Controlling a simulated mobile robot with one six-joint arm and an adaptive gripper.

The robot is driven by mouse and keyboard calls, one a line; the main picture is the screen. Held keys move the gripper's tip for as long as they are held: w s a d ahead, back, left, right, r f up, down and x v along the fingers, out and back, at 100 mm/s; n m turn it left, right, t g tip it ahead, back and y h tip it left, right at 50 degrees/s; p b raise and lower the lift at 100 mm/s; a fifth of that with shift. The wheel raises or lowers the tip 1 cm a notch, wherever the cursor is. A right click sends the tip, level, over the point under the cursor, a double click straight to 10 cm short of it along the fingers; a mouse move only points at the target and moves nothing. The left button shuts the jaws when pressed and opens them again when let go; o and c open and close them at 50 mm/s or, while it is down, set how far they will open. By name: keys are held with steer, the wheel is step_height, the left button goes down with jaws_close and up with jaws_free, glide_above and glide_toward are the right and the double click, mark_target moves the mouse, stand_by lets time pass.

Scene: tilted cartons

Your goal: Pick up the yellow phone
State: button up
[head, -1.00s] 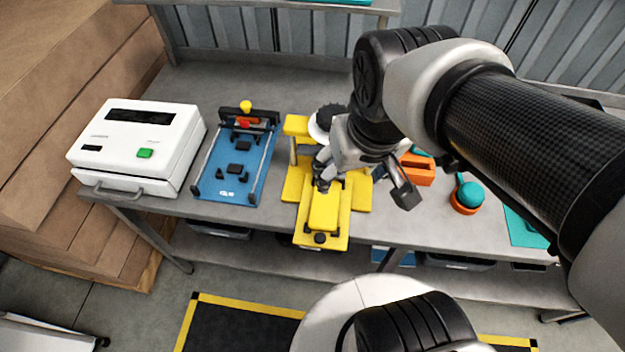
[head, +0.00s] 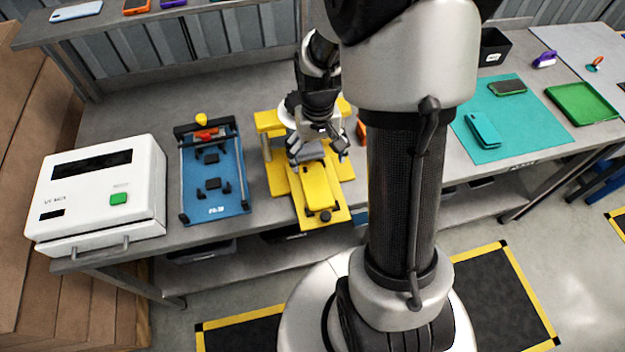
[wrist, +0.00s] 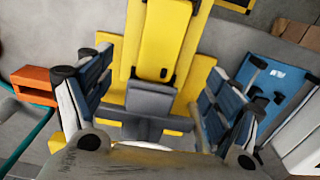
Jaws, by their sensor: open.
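The yellow phone (head: 317,186) lies on a yellow fixture (head: 335,217) on the grey bench. In the wrist view the phone (wrist: 165,40) is at the top middle, with a small dark mark near its lower end. My gripper (head: 317,150) is above the fixture, at the phone's far end. In the wrist view my gripper (wrist: 153,98) has its fingers spread wide, with a grey block (wrist: 152,100) of the fixture between them. The phone is beyond the fingertips in that view, and nothing is held. My arm hides part of the bench to the right.
A blue fixture (head: 232,200) and a white machine (head: 100,200) stand to the left. An orange object (wrist: 36,85) is beside the yellow fixture. A teal mat (head: 545,125) with a teal phone (head: 483,130) and a green tray (head: 582,103) lie at right. A shelf is above.

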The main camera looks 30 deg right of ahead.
steer(key=b, duration=0.1)
glide_above(316, 185)
steer(key=f, duration=0.6)
steer(key=shift+w+d+f, duration=0.1)
steer(key=shift+w+f, duration=0.1)
step_height(316, 185, down, 5)
steer(key=shift+s+f+b, duration=0.1)
steer(key=shift+s+b, duration=0.05)
steer(key=shift+b, duration=0.95)
steer(key=shift+c, duration=0.4)
steer(key=c, duration=1.3)
